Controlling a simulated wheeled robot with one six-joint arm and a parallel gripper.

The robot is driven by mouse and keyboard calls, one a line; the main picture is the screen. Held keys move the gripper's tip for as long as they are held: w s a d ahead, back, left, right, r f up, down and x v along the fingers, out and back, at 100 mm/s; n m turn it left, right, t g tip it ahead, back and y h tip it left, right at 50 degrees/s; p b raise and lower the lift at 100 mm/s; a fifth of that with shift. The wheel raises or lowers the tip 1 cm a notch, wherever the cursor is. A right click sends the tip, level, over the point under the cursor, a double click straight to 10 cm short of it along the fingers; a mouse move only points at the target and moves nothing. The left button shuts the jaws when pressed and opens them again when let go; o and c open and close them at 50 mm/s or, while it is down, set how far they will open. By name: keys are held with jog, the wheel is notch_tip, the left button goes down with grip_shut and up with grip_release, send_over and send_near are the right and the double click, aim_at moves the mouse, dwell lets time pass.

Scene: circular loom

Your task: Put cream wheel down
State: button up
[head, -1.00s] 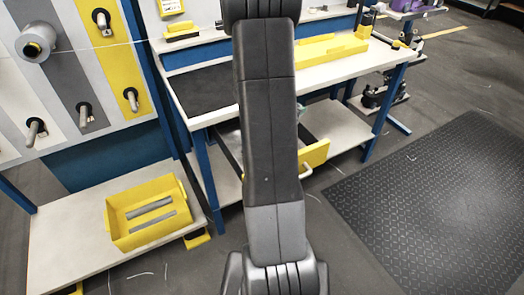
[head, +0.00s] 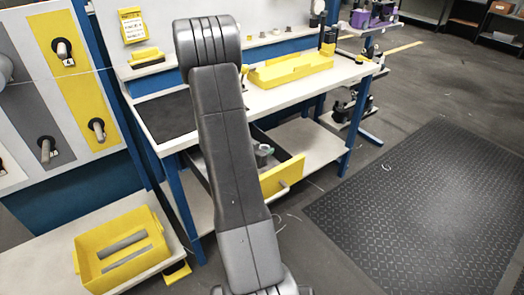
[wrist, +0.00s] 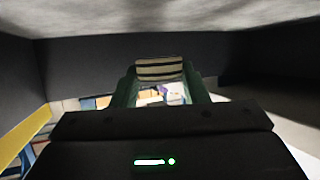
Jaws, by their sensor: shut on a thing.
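My gripper (wrist: 160,95) shows in the wrist view with two green fingers. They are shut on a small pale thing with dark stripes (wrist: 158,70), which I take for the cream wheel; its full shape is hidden. Dark walls stand to the left and right of the fingers, and a yellow panel shows at the left edge.
An open drawer with a yellow front (head: 282,174) sits under the workbench (head: 165,138). A yellow tray (head: 290,70) lies on the bench top. A yellow bin (head: 85,262) with grey bars stands on the low shelf at left. The black floor mat (head: 420,190) is clear.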

jog(key=shift+f+b, duration=0.4)
jog(key=shift+f, duration=0.1)
jog(key=o, duration=1.1)
jog(key=shift+r+p, duration=0.4)
jog(key=shift+r, duration=0.05)
jog(key=v, duration=0.7)
jog(key=shift+s+a+r, duration=0.1)
jog(key=shift+s+r, duration=0.15)
